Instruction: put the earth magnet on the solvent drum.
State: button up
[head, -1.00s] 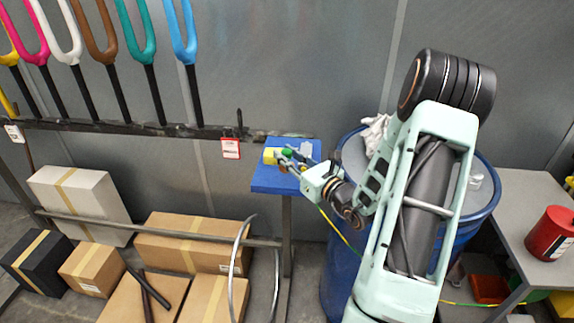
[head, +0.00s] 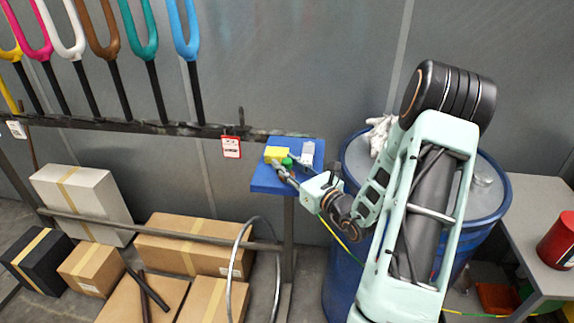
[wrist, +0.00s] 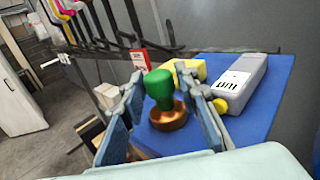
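The earth magnet, which I take to be the green-knobbed piece with a copper-coloured round base (wrist: 168,115), stands upright on a small blue shelf (head: 262,184). In the head view its green knob (head: 287,162) shows just beyond my gripper (head: 284,172). In the wrist view my gripper (wrist: 158,82) is open, with one finger on each side of the magnet; the knob is between them, and I see no clear grip on it. The solvent drum (head: 345,262), blue with a pale top, stands right of the shelf, partly hidden behind my arm.
A yellow block (head: 275,154) and a grey device (head: 308,152) lie beside the magnet on the shelf. On the drum top are a white crumpled cloth (head: 381,134) and a clear small object (head: 482,178). A grey table with a red can (head: 558,240) stands right.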

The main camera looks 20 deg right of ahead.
jog(key=shift+o, duration=0.8)
